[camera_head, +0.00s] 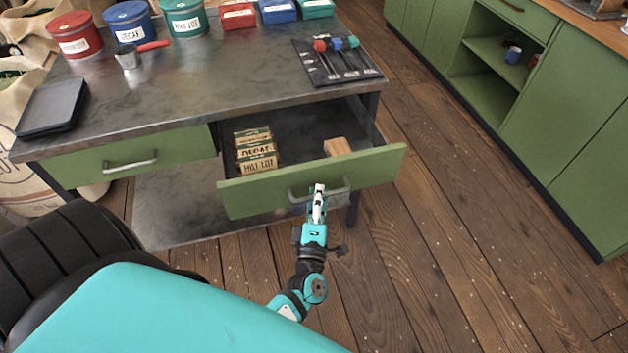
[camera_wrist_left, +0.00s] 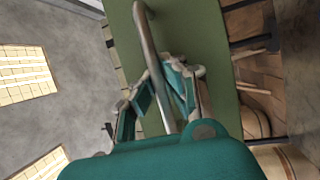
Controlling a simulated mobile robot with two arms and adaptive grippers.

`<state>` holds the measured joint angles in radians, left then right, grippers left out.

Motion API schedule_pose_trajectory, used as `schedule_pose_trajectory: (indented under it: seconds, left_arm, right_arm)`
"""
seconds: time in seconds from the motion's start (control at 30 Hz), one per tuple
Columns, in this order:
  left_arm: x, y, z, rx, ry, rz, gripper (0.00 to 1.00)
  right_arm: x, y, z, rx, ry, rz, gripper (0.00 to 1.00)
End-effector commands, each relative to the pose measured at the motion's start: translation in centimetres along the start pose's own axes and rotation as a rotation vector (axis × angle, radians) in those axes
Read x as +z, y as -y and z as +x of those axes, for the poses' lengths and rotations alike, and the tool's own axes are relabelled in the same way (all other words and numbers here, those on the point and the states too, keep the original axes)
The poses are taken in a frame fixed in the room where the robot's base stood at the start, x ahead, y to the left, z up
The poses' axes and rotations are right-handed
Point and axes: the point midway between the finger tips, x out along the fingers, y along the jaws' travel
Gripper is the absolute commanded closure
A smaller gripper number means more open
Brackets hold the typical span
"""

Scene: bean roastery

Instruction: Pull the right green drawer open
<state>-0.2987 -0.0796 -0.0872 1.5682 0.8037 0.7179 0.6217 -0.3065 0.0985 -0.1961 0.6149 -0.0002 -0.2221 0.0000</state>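The right green drawer (camera_head: 246,196) stands well open, pulled out from under the dark-topped table. Small labelled boxes (camera_head: 256,150) and a tan block (camera_head: 337,146) lie inside it. Its metal bar handle (camera_head: 341,187) is on the front panel. My left gripper (camera_head: 318,190) is at the middle of this handle. In the left wrist view, the handle bar (camera_wrist_left: 149,45) passes between the teal and grey fingers (camera_wrist_left: 163,92), which are closed about it. My right gripper is not in view.
The left green drawer (camera_head: 88,158) is closed. The table top (camera_head: 220,65) holds canisters, a scoop (camera_head: 128,58), a dark tablet-like slab (camera_head: 52,106) and a tool mat (camera_head: 316,75). Green cabinets (camera_head: 570,105) stand at the right. The wooden floor (camera_head: 450,230) between is clear.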

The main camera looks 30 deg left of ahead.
Motion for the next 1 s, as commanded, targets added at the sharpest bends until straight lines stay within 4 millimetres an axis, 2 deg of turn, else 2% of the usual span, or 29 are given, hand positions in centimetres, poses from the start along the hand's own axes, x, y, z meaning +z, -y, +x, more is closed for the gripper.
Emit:
schedule_pose_trajectory:
  seconds: [0.2,0.4,0.87,0.9,1.0]
  left_arm:
    - [1.3,-0.8,-3.2,0.002,-0.004,-0.006,1.00]
    - [1.9,-1.2,-4.7,0.004,-0.005,-0.006,1.00]
    - [2.1,-1.3,-5.1,0.005,-0.004,-0.005,1.00]
    - [2.1,-1.3,-5.1,0.005,-0.004,-0.005,0.93]
    - [2.1,-1.2,-5.1,0.005,-0.004,-0.004,0.80]
  right_arm:
    - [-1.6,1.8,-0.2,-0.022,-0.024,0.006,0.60]
    - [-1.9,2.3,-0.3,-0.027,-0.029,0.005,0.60]
    - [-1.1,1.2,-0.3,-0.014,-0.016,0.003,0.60]
    - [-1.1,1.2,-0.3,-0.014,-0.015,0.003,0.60]
    - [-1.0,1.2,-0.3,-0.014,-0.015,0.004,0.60]
